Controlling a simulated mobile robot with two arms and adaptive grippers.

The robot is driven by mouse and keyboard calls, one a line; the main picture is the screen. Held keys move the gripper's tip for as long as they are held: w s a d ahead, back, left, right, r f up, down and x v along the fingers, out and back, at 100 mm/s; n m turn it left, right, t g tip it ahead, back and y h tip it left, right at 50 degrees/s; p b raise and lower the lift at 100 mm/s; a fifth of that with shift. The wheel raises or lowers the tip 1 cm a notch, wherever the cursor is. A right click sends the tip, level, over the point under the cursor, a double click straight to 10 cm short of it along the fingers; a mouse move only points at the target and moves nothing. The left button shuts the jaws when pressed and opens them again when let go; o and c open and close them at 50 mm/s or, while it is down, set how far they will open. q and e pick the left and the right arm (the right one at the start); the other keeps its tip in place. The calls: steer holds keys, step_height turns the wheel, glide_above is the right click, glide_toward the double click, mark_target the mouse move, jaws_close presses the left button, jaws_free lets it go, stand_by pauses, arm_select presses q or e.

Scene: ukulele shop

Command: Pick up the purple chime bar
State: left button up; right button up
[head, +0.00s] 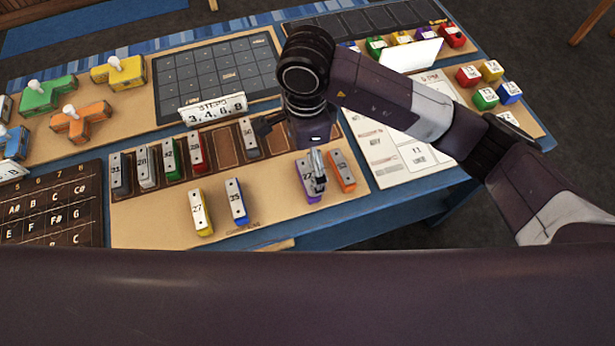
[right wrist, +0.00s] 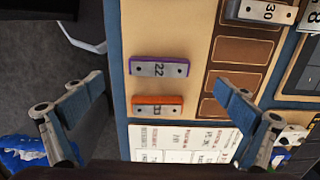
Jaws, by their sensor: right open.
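The purple chime bar (head: 301,179) lies on the tan board near its front edge, left of an orange bar (head: 343,171). A finger of my right gripper (head: 290,150) hides part of it in the head view. In the right wrist view the purple bar (right wrist: 158,60) shows whole, with a silver top plate marked 22, and the orange bar (right wrist: 158,107) lies below it. My right gripper (right wrist: 162,88) is open and empty, its fingers spread to either side of the two bars in that view. It appears to be above the board. My left gripper is not in view.
Several bars stand in a brown slotted rack (head: 225,152), including a grey one (head: 249,138) close to a right finger. A yellow bar (head: 200,213) and a blue bar (head: 237,203) lie to the left. A white printed sheet (head: 400,150) lies to the right.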

mark_target(307, 176)
steer(key=shift+w+d+f, duration=0.1)
steer(key=shift+d+f, duration=0.15)
steer(key=shift+d, duration=0.05)
steer(key=shift+f+p, duration=0.4)
steer(key=shift+f, duration=0.55)
step_height(307, 176, down, 4)
steer(key=shift+f+p, duration=0.1)
steer(key=shift+p, duration=0.9)
steer(key=shift+f, duration=0.55)
steer(key=c, duration=1.3)
steer(key=shift+r, duration=0.1)
